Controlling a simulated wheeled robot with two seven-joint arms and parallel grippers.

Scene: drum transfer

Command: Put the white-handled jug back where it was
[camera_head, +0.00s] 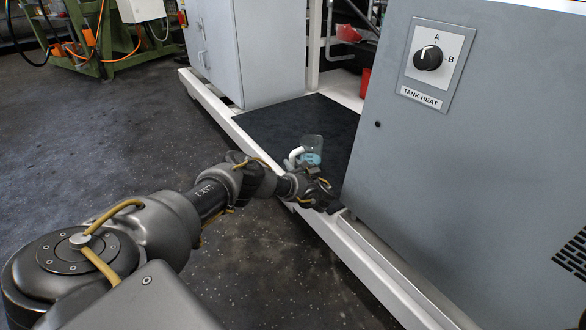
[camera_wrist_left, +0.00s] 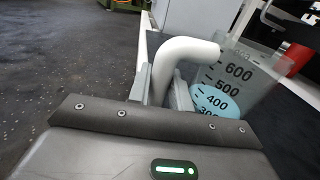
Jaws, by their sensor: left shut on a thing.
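My left gripper (camera_wrist_left: 170,92) is shut on the handle. The jug's lower part is hidden behind the gripper, so I cannot tell whether it touches anything below. My right gripper is not in view.
A dark mat (camera_head: 285,122) lies behind a white floor rail (camera_head: 240,138). A grey cabinet (camera_head: 470,170) with a TANK HEAT knob (camera_head: 428,58) stands close on the right. Another grey cabinet (camera_head: 245,50) stands behind. A red bin (camera_head: 365,82) is farther back. Open floor (camera_head: 110,145) lies left.

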